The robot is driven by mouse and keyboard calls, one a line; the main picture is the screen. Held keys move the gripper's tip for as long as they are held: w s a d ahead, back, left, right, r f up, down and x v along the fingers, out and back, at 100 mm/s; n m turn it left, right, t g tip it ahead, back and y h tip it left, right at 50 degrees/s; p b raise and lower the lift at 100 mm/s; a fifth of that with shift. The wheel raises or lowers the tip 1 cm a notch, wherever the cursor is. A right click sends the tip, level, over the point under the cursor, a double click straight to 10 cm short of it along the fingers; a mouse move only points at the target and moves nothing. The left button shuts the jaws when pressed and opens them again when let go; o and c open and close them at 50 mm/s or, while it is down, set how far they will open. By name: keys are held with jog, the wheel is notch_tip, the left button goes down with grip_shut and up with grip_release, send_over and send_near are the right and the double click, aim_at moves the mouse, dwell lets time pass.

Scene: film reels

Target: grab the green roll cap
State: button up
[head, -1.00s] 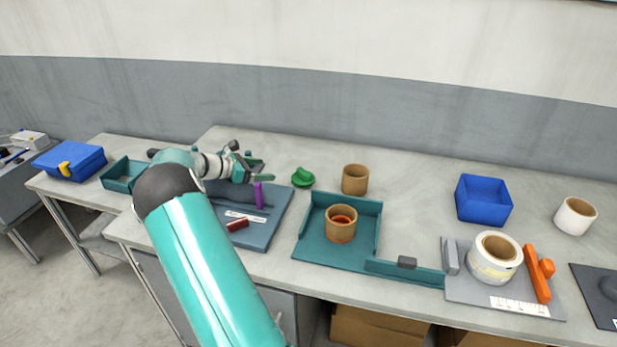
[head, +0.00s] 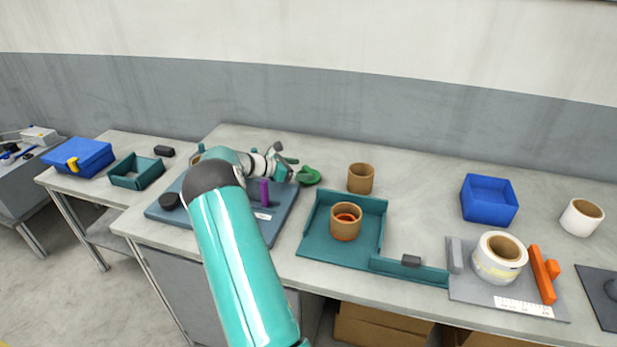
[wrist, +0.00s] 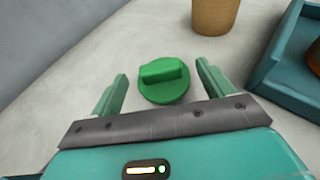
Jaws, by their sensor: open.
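The green roll cap (wrist: 164,82) is a round disc with a raised grip bar on top. It lies on the grey table. In the head view the cap (head: 309,176) is just right of my gripper (head: 293,168) and partly hidden by it. In the wrist view my gripper (wrist: 160,92) is open and empty, with one finger to the left of the cap and one to its right. The cap is ahead of and between the fingertips, and no contact shows.
A brown cardboard core (head: 361,179) stands right of the cap. A teal tray (head: 318,245) with another core (head: 345,222) is in front of it. A blue-grey board with a purple peg (head: 264,192) lies below my arm. Bare table lies behind the cap.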

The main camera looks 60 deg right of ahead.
jog(key=shift+x, duration=0.95)
jog(key=c, duration=1.1)
jog(key=shift+r, duration=0.1)
